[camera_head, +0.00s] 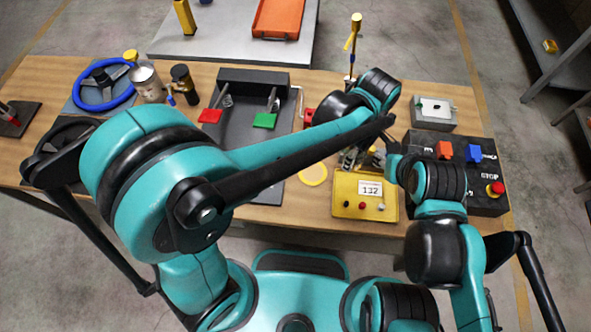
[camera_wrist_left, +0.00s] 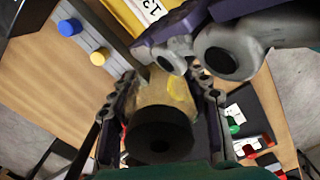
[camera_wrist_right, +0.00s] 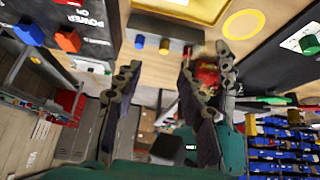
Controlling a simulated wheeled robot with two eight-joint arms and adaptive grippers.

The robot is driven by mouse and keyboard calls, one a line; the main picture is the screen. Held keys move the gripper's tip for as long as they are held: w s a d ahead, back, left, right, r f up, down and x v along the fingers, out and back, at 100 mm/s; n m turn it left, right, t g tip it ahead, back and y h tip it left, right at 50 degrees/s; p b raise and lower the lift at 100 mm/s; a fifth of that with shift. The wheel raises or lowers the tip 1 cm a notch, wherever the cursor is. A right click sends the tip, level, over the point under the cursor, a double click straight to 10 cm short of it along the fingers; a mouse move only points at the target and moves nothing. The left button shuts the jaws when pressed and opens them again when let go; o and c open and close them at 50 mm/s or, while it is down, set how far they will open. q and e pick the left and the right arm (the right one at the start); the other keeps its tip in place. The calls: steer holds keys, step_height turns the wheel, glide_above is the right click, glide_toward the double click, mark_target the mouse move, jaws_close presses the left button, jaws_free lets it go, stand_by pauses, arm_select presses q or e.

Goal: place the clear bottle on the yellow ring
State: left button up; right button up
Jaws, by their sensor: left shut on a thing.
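In the left wrist view my left gripper (camera_wrist_left: 168,92) is shut on the clear bottle (camera_wrist_left: 150,92), which has a dark round end facing the camera. A yellow patch shows on or through the bottle; I cannot tell which. The yellow ring (camera_head: 312,174) lies on the table left of the yellow box in the head view, with nothing on it. It also shows in the right wrist view (camera_wrist_right: 243,24). My right gripper (camera_wrist_right: 160,68) is open, with nothing between its fingers. Its fingers show close to the left gripper in the left wrist view. In the head view my arms largely hide both grippers.
The yellow box (camera_head: 351,202) with a display is close to the grippers. A black control box (camera_head: 470,200) stands at the right. A blue steering wheel (camera_head: 82,98) and cans stand at the left.

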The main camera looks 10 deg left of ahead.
arm_select(q)
steer(key=b, duration=0.3)
glide_above(312, 172)
step_height(312, 172, down, 6)
steer(key=shift+f, duration=0.25)
steer(key=shift+f+b, duration=0.8)
steer(key=shift+f, duration=1.15)
steer(key=shift+s, duration=0.1)
steer(key=shift+f, duration=0.15)
steer(key=o, duration=1.1)
steer(key=shift+d, duration=0.1)
steer(key=shift+o, duration=0.2)
